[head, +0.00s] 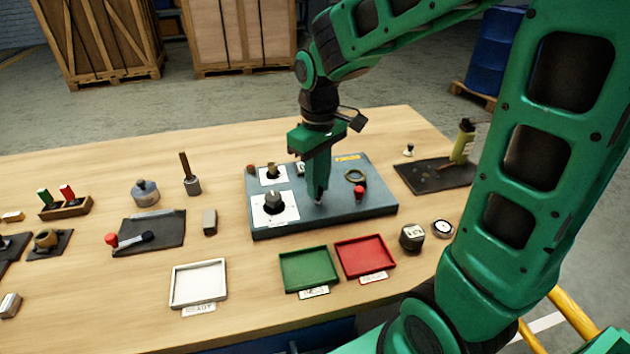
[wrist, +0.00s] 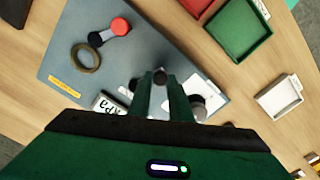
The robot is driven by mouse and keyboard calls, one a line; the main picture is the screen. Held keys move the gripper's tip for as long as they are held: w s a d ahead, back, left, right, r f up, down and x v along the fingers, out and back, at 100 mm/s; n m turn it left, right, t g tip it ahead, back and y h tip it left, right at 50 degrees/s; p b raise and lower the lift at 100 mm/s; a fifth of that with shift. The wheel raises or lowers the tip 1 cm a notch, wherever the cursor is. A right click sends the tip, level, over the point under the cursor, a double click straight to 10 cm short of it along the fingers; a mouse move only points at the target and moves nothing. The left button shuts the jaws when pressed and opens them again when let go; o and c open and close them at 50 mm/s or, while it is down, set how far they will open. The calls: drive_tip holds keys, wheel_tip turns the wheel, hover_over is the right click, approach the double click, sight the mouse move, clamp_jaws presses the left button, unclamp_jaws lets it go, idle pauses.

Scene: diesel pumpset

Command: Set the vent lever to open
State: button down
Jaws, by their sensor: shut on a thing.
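My gripper (head: 318,198) points down over the blue-grey panel (head: 235,215), just right of a white plate (head: 289,213) that carries a dark knob (head: 272,201). In the wrist view, its fingers (wrist: 160,82) are closed around a small grey round-ended piece (wrist: 160,72). The fingers hide most of this piece, and I cannot read a label that names it as the vent lever. A red-ended lever (head: 359,191) stands apart to the right on the panel; in the wrist view its red end (wrist: 120,26) joins a grey and black body.
A brass ring (head: 355,175) lies near the red-ended lever. A second white plate with a knob (head: 272,171) is behind the first. Green (head: 308,286) and red (head: 365,274) trays stand in front of the panel, a white tray (head: 198,302) farther left.

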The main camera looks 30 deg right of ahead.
drive_tip(key=c, duration=1.6)
unclamp_jaws()
wheel_tip(320, 180, up, 11)
drive_tip(key=shift+f, duration=0.1)
drive_tip(key=s+d+f+m, duration=0.3)
drive_tip(key=s+d, duration=0.2)
drive_tip(key=s, duration=0.2)
drive_tip(key=s+d+f+m, duration=0.2)
drive_tip(key=s+d+m, duration=0.2)
drive_tip(key=s+d, duration=0.1)
drive_tip(key=s+d+f+m, duration=0.3)
drive_tip(key=s+d, duration=0.2)
drive_tip(key=s, duration=0.3)
drive_tip(key=shift+s+f+m, duration=0.3)
drive_tip(key=shift+s+f, duration=0.05)
